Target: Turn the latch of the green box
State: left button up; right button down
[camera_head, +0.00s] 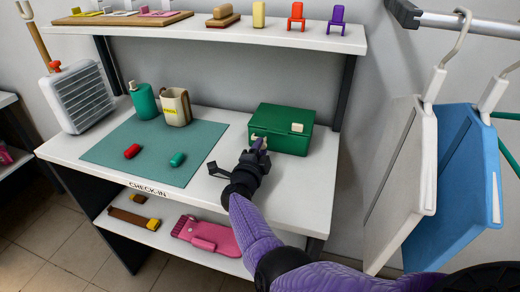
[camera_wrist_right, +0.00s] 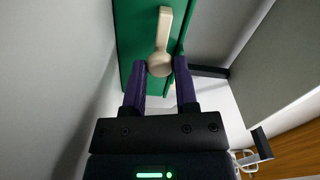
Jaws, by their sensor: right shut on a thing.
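The green box (camera_head: 282,122) stands closed at the right end of the white table; it also fills the top of the right wrist view (camera_wrist_right: 128,30). Its cream latch (camera_wrist_right: 163,30) is a lever with a round end, standing out against the green. My right gripper (camera_head: 261,146) reaches the box's front from below in the head view. In the right wrist view its purple fingers (camera_wrist_right: 160,68) are on both sides of the latch's round end, shut on it. The fingers partly hide the latch in the head view. My left gripper is out of view.
A green canister (camera_head: 144,101) and beige mug (camera_head: 176,107) stand behind. White (camera_head: 402,180) and blue (camera_head: 463,190) hanging bags flank the right side.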

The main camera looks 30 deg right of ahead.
jog(key=shift+c, duration=1.9)
grip_release()
jog(key=shift+s+a+r, duration=0.1)
jog(key=shift+s+a, duration=0.05)
jog(key=shift+a, duration=0.05)
jog(key=p+v, duration=0.5)
jog(key=v, duration=0.4)
jog(key=shift+s+a, duration=0.15)
jog(key=shift+a, duration=0.05)
